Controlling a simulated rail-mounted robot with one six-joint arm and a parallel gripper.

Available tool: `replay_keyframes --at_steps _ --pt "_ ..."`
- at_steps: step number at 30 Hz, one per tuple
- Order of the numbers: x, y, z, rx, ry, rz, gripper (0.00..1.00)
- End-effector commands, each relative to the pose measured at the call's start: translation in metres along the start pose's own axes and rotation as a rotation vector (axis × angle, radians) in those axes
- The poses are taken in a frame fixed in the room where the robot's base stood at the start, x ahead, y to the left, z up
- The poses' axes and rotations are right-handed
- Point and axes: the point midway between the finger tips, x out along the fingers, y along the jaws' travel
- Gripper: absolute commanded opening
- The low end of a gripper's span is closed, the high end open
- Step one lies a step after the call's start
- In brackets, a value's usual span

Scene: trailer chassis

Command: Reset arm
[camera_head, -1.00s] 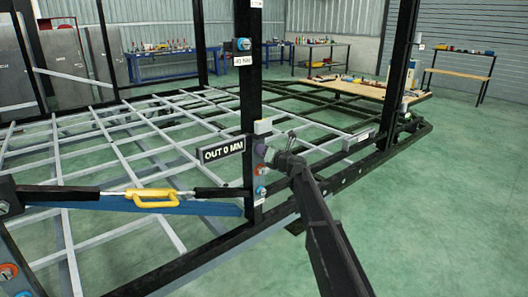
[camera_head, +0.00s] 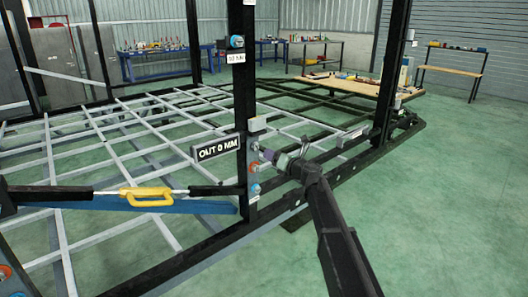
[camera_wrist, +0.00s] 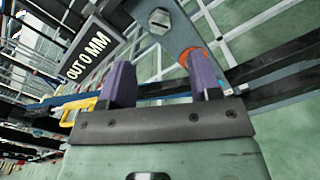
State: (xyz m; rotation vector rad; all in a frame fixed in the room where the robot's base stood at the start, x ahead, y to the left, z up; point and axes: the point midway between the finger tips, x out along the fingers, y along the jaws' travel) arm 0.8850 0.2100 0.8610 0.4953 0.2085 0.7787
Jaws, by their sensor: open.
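My gripper (camera_head: 276,156) is in front of the near black post (camera_head: 243,95), at the end of my dark arm. In the wrist view its two purple fingers (camera_wrist: 164,88) stand wide apart with nothing between them. Beyond the fingers is a grey plate (camera_wrist: 180,30) with a bolt and an orange-ringed part. A sign reading "OUT 0 MM" (camera_head: 215,148) sits left of the post, and it also shows in the wrist view (camera_wrist: 88,55). I cannot tell from the views whether the fingertips touch the plate.
A yellow-handled turnbuckle (camera_head: 147,196) spans left of the post. The chassis frame of grey bars (camera_head: 120,130) fills the left and middle. A wooden bench (camera_head: 350,87) with tools stands at the back right. The green floor (camera_head: 430,210) to the right is clear.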

Motion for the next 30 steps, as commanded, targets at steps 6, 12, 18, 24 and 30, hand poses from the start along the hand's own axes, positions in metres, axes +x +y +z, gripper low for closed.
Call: replay_keyframes --at_steps 6,12,18,24,30 --pt "-0.018 0.000 0.000 0.000 0.001 0.001 0.57" --pt "-0.018 0.000 0.000 -0.008 0.000 0.001 0.57" --pt "-0.027 0.015 -0.028 -0.526 0.124 0.093 0.57" --pt "-0.160 0.045 -0.149 -1.694 0.600 0.601 0.57" --pt "-0.325 0.045 -0.214 -2.151 0.982 1.333 0.57"
